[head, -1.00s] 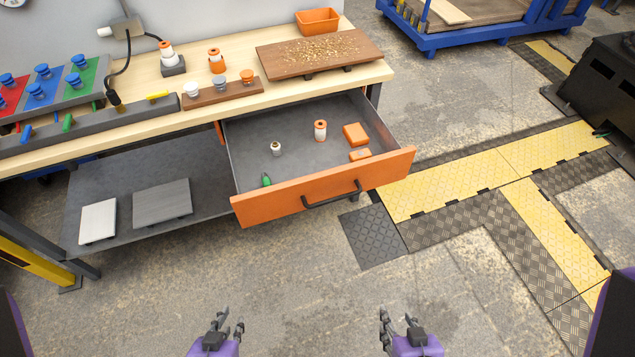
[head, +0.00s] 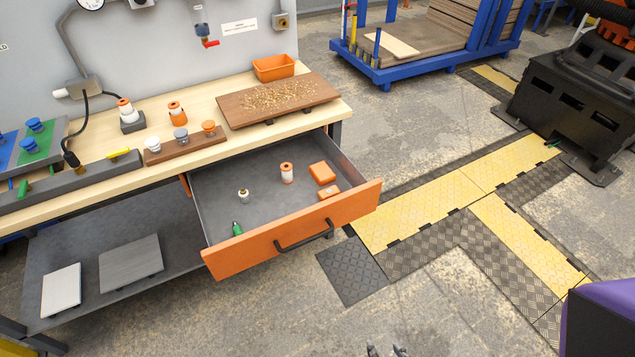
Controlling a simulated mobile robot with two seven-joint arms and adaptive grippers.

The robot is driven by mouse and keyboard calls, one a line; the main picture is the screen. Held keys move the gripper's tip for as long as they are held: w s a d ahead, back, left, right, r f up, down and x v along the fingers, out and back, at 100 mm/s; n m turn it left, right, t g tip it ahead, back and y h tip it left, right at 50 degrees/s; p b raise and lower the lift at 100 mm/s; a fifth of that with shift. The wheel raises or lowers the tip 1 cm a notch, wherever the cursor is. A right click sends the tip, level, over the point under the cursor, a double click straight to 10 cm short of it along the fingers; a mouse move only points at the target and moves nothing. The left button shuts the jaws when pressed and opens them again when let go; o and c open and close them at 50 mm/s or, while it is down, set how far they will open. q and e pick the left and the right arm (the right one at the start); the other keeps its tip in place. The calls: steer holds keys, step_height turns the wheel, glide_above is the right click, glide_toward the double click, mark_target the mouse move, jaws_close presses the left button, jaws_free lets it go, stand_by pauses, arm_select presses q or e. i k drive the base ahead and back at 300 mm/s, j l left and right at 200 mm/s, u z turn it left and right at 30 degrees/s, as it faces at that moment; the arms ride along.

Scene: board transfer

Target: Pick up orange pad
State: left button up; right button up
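Two orange pieces lie in the right part of the open drawer (head: 290,247): a larger plain flat orange block (head: 322,172) and a smaller orange block (head: 329,193) just in front of it. I cannot tell for sure which is the orange pad. Both lie free, apart from my grippers. Only the fingertips of my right gripper (head: 386,351) show at the bottom edge; they are apart with nothing visible between them, well in front of the drawer. My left gripper is out of view.
The drawer also holds an orange-and-white spool (head: 287,172), a small white-and-dark piece (head: 243,195) and a green piece (head: 237,229). A wooden board with shavings (head: 278,99) lies on the bench above. Floor in front of the drawer is clear.

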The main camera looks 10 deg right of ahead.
mark_target(321, 173)
steer(key=u, duration=1.8)
steer(key=z, duration=2)
steer(key=i+l+z, duration=0.35)
steer(key=i, duration=0.25)
